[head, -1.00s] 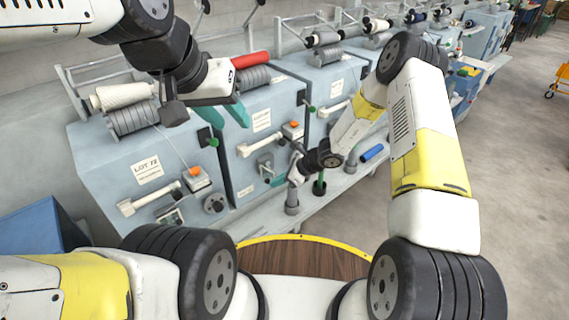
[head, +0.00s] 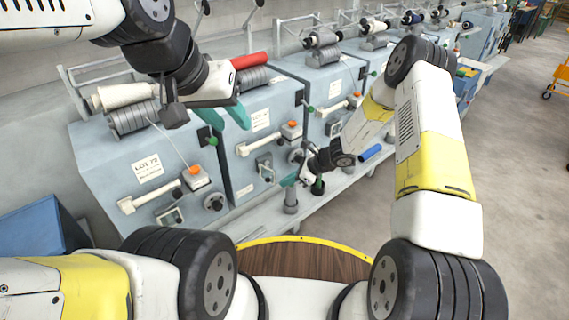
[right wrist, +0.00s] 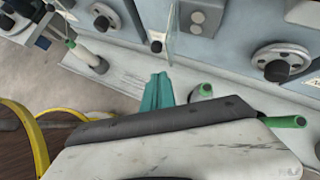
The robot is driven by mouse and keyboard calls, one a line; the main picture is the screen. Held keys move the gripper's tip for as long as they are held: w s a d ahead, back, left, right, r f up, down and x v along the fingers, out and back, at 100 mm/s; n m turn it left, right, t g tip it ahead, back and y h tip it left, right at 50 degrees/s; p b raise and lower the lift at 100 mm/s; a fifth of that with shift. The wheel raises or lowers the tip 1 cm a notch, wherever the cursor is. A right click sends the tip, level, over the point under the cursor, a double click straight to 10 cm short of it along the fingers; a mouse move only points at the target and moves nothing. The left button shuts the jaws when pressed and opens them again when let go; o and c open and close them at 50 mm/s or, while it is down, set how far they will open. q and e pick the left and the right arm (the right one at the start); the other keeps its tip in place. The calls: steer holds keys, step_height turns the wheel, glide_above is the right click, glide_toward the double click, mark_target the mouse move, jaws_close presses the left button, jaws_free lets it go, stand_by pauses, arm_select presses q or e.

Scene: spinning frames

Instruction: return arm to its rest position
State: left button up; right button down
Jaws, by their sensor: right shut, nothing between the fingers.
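My right arm reaches forward from the right in the head view and bends down to the shelf. My right gripper (head: 289,181) is small there, with teal fingertips just above the grey posts in front of the machines. In the right wrist view my right gripper (right wrist: 157,91) shows its teal fingers side by side, shut with nothing between them. My left gripper (head: 226,117) hangs at the upper left before the first machines. Its two teal fingers are apart, with nothing visible between them.
A row of blue-grey winding machines (head: 150,160) runs along the wall. A red cone (head: 250,60) lies on top. On the shelf stand a grey post (head: 290,200) and a green-topped post (head: 317,186); a blue tube (head: 372,152) lies nearby. Clear floor (head: 515,160) is at the right.

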steer(key=s+v, duration=0.1)
steer(key=v, duration=0.9)
steer(key=s+d+r+n+h, duration=0.15)
steer(key=s+r+n, duration=0.4)
steer(key=r, duration=0.65)
steer(key=s+d+r+n+h, duration=0.15)
steer(key=s+r+n, duration=0.35)
steer(key=r, duration=0.7)
arm_select(q)
steer(key=shift+s, duration=0.1)
arm_select(e)
steer(key=s+d+r+n+t+h, duration=0.1)
steer(key=s+d+r+n+t, duration=0.1)
steer(key=s+d+r+n, duration=0.3)
steer(key=s+d+r+n+t+h, duration=0.2)
steer(key=s+d+r+n, duration=0.3)
steer(key=s, duration=0.5)
steer(key=shift+r+h, duration=0.3)
steer(key=shift+r, duration=0.1)
arm_select(q)
steer(key=shift+c, duration=0.5)
arm_select(e)
steer(key=shift+s+d, duration=0.1)
steer(key=shift+d, duration=0.05)
